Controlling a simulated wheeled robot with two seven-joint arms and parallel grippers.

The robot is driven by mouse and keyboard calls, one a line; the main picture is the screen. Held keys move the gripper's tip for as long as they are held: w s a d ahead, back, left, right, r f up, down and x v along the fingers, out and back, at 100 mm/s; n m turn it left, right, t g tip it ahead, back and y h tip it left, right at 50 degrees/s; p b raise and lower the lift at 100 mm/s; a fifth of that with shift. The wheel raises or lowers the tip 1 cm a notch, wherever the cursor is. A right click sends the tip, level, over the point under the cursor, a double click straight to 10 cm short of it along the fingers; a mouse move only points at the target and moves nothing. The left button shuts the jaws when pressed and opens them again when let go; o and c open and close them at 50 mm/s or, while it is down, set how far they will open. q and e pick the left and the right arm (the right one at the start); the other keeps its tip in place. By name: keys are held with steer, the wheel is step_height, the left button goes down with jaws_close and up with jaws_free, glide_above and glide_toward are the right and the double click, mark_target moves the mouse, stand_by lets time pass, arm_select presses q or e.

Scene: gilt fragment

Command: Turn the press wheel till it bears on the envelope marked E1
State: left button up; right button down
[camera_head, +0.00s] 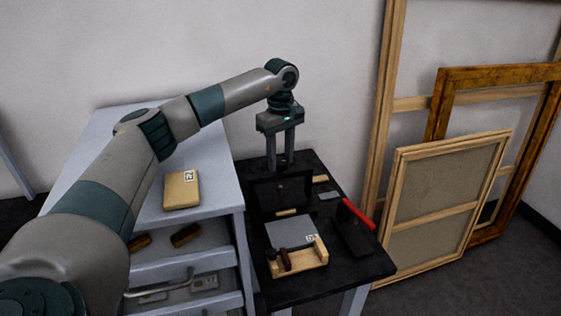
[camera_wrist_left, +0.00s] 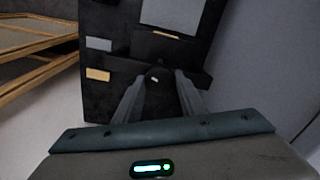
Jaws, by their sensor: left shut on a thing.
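My left gripper (camera_head: 281,166) points straight down at the back of the black table. It is shut on a dark round piece, which I take to be the press wheel (camera_wrist_left: 155,76); it carries a small white mark. The fingers hide most of the wheel in the head view. The dark press (camera_head: 265,192) stands just in front of the fingers. A tan envelope (camera_head: 180,193) with a white label lies on the grey cabinet to the left. Its label is too small to read surely, and I cannot make out an envelope under the press. My right gripper is out of view.
On the black table (camera_head: 322,278), a grey plate (camera_head: 289,232) lies by a wooden tray (camera_head: 301,262) with dark-handled tools. A red-handled tool (camera_head: 357,214) is at the right. Wooden frames (camera_head: 447,199) lean on the wall. A drawer (camera_head: 160,262) stands open.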

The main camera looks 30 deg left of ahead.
arm_select(q)
steer(key=shift+w+m, duration=0.1)
steer(key=shift+m, duration=0.4)
steer(key=m+b, duration=0.1)
steer(key=m, duration=0.3)
steer(key=shift+r+m, duration=0.1)
steer(key=shift+m, duration=0.2)
steer(key=m, duration=0.2)
steer(key=shift+m+b, duration=0.4)
steer(key=shift+m, duration=1.9)
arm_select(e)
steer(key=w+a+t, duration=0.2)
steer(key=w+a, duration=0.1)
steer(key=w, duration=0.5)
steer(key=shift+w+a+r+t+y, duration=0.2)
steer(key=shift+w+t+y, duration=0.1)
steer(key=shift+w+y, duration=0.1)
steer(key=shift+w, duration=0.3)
arm_select(q)
steer(key=o, duration=1.1)
steer(key=shift+c, duration=0.2)
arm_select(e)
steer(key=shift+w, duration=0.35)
